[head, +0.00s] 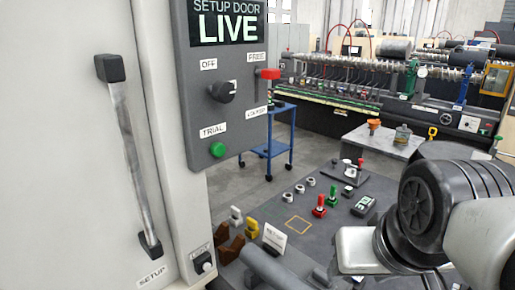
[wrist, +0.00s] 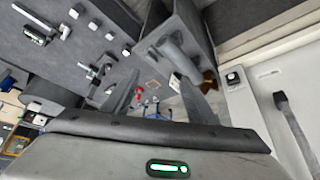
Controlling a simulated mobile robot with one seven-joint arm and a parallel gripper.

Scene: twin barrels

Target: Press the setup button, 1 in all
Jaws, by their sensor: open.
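No button in view is plainly labelled as the setup button. A dark control panel (head: 228,110) reads "SETUP DOOR LIVE" and carries a green button (head: 217,150) marked TRIAL. A small box with a pale round button (head: 203,263) sits low on the cabinet post; its label is too small to read surely. That box also shows in the wrist view (wrist: 234,78). The white door beside it is marked SETUP and has a long handle (head: 130,150). My gripper (wrist: 158,90) is open and empty, apart from the panel and the small box. Its fingertips are not clear in the head view.
The panel also has a black knob (head: 222,91) and a red lever (head: 269,74). A dark bench (head: 270,205) holds red and green pieces, nuts and a grey cylinder (head: 270,265). A blue trolley (head: 280,140) and a long machine stand behind.

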